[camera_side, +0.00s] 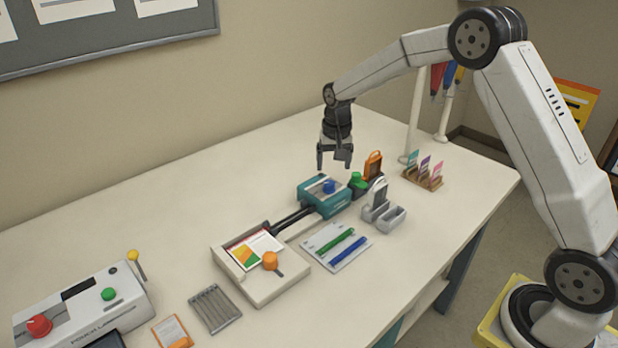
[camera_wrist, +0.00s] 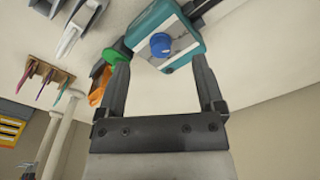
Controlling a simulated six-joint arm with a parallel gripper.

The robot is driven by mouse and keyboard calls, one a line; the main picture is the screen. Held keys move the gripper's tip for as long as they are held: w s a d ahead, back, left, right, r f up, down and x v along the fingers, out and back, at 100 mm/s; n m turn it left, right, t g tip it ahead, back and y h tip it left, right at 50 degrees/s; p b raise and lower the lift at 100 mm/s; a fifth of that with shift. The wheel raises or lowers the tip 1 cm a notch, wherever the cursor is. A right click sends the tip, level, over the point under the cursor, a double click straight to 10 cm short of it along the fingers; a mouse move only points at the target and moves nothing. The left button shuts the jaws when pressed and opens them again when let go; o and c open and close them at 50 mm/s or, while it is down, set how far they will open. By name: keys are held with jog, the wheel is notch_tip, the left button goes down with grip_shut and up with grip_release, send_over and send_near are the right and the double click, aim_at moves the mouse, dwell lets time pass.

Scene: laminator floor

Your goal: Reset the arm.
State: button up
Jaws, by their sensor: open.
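My gripper (camera_side: 335,158) hangs pointing down above the table, over the teal device (camera_side: 322,204) with the blue knob (camera_side: 329,187). It is open, with nothing between its fingers. In the wrist view the two fingers (camera_wrist: 165,90) stand apart, with the teal device (camera_wrist: 190,40) and its blue knob (camera_wrist: 160,44) beyond them. A green knob (camera_side: 357,180) sits beside the teal device; in the wrist view it shows near the left finger (camera_wrist: 117,54).
The pouch laminator (camera_side: 85,305) stands at the front left. A tray (camera_side: 262,290) with a coloured sheet and orange knob joins the teal device by a dark bar. Pens on a pad (camera_side: 338,262), a grey holder (camera_side: 390,218) and a card rack (camera_side: 424,180) stand nearby. The table's back left is clear.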

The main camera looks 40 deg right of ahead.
jog(key=s+a+n+t, duration=0.1)
jog(key=s+a+n, duration=0.2)
jog(key=s, duration=0.9)
jog(key=s+a+n+t, duration=0.1)
jog(key=s+a+n, duration=0.2)
jog(key=s, duration=0.9)
jog(key=shift+s+a+r+n, duration=0.15)
jog(key=shift+s+a+n, duration=0.2)
jog(key=shift+a, duration=0.7)
